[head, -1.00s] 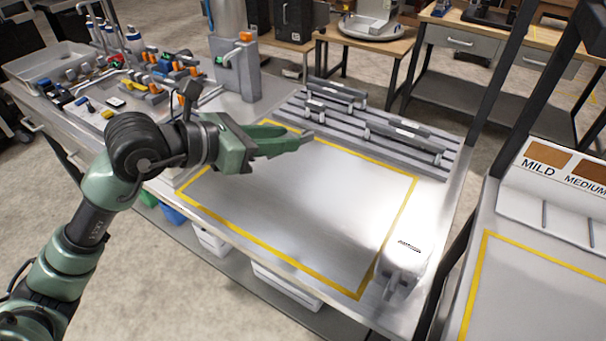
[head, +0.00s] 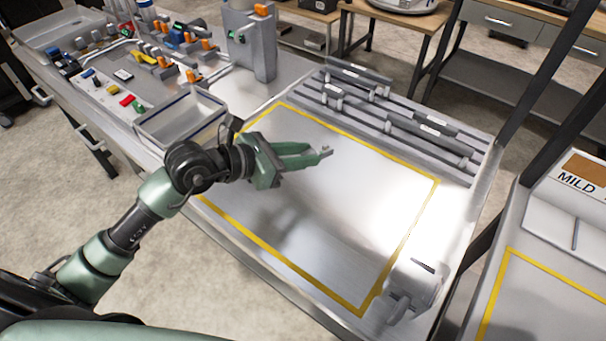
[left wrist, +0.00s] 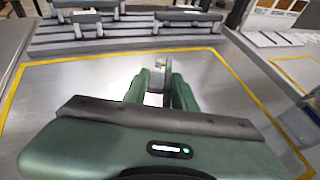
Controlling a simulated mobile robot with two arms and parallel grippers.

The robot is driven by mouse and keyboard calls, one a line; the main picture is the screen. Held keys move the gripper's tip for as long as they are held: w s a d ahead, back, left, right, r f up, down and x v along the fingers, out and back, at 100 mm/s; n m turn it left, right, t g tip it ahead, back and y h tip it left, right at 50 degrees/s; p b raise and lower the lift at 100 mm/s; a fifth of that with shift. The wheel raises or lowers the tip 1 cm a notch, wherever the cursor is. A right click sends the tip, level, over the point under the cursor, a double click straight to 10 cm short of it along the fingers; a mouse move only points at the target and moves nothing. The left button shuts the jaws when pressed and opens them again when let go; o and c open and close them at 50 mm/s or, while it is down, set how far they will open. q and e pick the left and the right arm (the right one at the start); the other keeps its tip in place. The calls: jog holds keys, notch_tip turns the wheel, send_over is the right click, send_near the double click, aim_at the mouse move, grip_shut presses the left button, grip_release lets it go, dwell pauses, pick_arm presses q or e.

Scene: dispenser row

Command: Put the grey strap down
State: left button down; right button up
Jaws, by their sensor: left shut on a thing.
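My left gripper (head: 316,157) is above the yellow-outlined area of the metal bench (head: 345,220), fingers pointing right. It is shut on the grey strap (head: 326,151), of which only a small grey piece shows at the fingertips. In the left wrist view the strap (left wrist: 168,68) shows as a small grey piece at the tips of the green fingers (left wrist: 160,78); the fingers hide the rest. A shadow lies on the bench below the gripper. My right gripper is not in view.
Slotted grey rails with bar clamps (head: 430,125) line the back of the outlined area. A grey device (head: 415,280) stands at its front right corner. An empty-looking grey tray (head: 180,120) and several small parts are at the left. The outlined surface is otherwise clear.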

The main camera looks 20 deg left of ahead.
aim_at(303, 185)
pick_arm(q)
notch_tip(303, 185, down, 2)
jog(key=shift+f, duration=0.65)
notch_tip(303, 185, down, 4)
jog(key=shift+f, duration=0.1)
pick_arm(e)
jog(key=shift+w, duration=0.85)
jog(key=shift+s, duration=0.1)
pick_arm(q)
jog(key=c, duration=1.1)
grip_release()
jog(key=shift+f, duration=0.1)
jog(key=shift+c, duration=0.2)
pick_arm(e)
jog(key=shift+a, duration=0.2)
